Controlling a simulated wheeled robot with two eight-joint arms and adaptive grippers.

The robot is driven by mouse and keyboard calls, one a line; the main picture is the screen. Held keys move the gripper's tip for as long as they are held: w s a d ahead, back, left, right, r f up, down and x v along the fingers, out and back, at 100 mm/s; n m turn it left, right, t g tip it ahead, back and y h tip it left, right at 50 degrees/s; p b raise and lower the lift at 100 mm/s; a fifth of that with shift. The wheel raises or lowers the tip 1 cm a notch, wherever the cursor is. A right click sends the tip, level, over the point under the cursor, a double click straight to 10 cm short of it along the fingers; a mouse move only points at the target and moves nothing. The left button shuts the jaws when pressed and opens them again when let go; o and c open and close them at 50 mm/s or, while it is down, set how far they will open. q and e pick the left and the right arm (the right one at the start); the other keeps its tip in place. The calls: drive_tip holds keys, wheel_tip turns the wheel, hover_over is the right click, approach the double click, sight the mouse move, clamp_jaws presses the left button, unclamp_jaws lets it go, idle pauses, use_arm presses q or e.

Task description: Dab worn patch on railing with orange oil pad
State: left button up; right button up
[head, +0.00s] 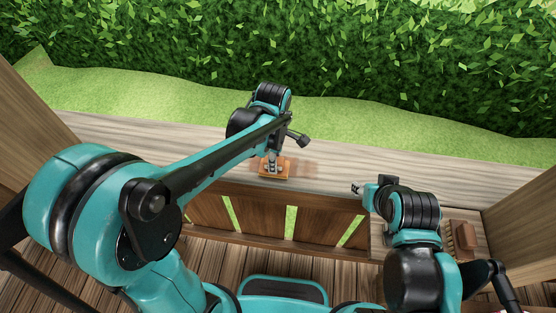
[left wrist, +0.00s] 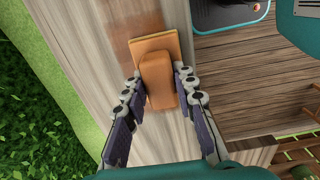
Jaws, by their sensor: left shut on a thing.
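The orange oil pad (head: 285,171) is a flat orange plate with a thicker orange-brown grip block on top, seen closely in the left wrist view (left wrist: 157,82). My left gripper (head: 272,162) is shut on the block, one finger on each side. The plate lies flat at the wooden railing (head: 380,167); I cannot tell whether it touches. A faint reddish-brown patch (head: 304,166) shows on the railing beside the pad, and in the left wrist view (left wrist: 146,22) beyond it. My right gripper (head: 357,188) is near the railing's inner edge, apart from the pad; its opening is unclear.
A brown block (head: 465,237) sits on a wooden ledge at the right. Slatted panels (head: 265,222) stand below the railing, above a plank floor. Wooden posts (head: 30,110) bound the sides. Grass and a hedge (head: 330,60) lie beyond. The railing top left of the pad is clear.

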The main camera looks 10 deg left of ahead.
sight(289, 168)
idle(0.3)
use_arm(q)
drive_tip(key=shift+r+p, duration=0.55)
drive_tip(key=shift+r, duration=0.2)
drive_tip(key=shift+d, duration=0.1)
drive_tip(key=shift+s+d+f, duration=0.1)
drive_tip(key=shift+d, duration=2)
drive_tip(key=shift+f+b, duration=0.7)
drive_tip(key=shift+b, duration=0.05)
drive_tip(key=shift+d+r, duration=0.15)
drive_tip(key=shift+d, duration=0.3)
